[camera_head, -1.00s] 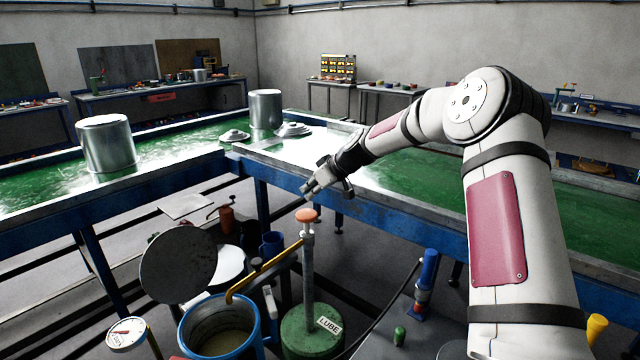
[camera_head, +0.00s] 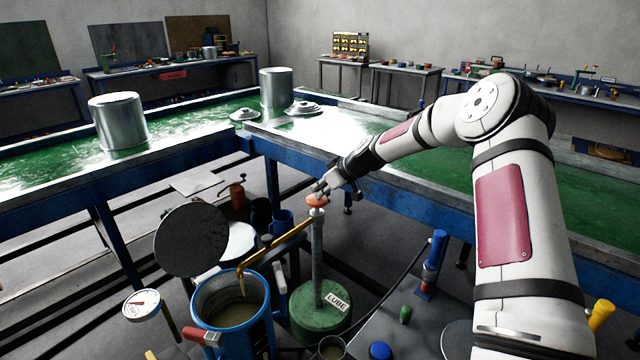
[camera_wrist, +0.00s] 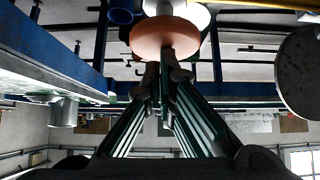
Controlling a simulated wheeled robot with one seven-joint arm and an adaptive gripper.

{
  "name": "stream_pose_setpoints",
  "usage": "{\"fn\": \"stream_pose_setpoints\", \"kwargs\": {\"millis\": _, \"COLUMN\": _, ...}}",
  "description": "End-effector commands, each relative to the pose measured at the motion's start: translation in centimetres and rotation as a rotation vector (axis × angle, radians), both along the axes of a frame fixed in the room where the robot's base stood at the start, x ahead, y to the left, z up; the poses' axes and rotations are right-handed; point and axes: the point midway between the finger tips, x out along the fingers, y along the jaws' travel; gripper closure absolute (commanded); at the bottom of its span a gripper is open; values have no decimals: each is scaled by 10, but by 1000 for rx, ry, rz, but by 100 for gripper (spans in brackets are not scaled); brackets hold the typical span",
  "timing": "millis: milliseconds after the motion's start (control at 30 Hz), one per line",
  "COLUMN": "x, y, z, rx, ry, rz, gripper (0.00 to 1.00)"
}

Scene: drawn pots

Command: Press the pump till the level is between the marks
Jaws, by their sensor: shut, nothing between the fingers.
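The pump is a green can (camera_head: 320,318) marked LUBE with a grey upright column and an orange round knob (camera_head: 317,201) on top. A yellow spout (camera_head: 272,247) runs from the pump to a blue pot (camera_head: 232,322) with brownish liquid low inside. I cannot make out any level marks on the pot. My gripper (camera_head: 322,188) is shut, with its fingertips at the knob. In the wrist view the knob (camera_wrist: 166,36) is just beyond the closed fingertips (camera_wrist: 166,62); whether they touch is hard to tell.
A dial gauge (camera_head: 141,304) stands left of the pot, below a dark round disc (camera_head: 191,240). A blue bottle-like tool (camera_head: 432,262) stands right of the pump. The blue-edged bench (camera_head: 400,192) runs behind my gripper.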

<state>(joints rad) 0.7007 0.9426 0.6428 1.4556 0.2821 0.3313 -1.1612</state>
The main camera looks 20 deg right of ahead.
Motion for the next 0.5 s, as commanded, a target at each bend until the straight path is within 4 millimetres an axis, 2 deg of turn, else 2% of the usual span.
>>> {"fn": "stream_pose_setpoints", "kwargs": {"millis": 33, "x": 0, "y": 0, "z": -14, "rx": 4, "ry": 5, "rz": 0, "gripper": 100}}
{"fn": "stream_pose_setpoints", "kwargs": {"millis": 133, "x": 0, "y": 0, "z": -24, "rx": 2, "ry": 3, "rz": 0, "gripper": 100}}
{"fn": "stream_pose_setpoints", "kwargs": {"millis": 500, "x": -2, "y": -2, "z": -23, "rx": 0, "ry": 5, "rz": -1, "gripper": 100}}
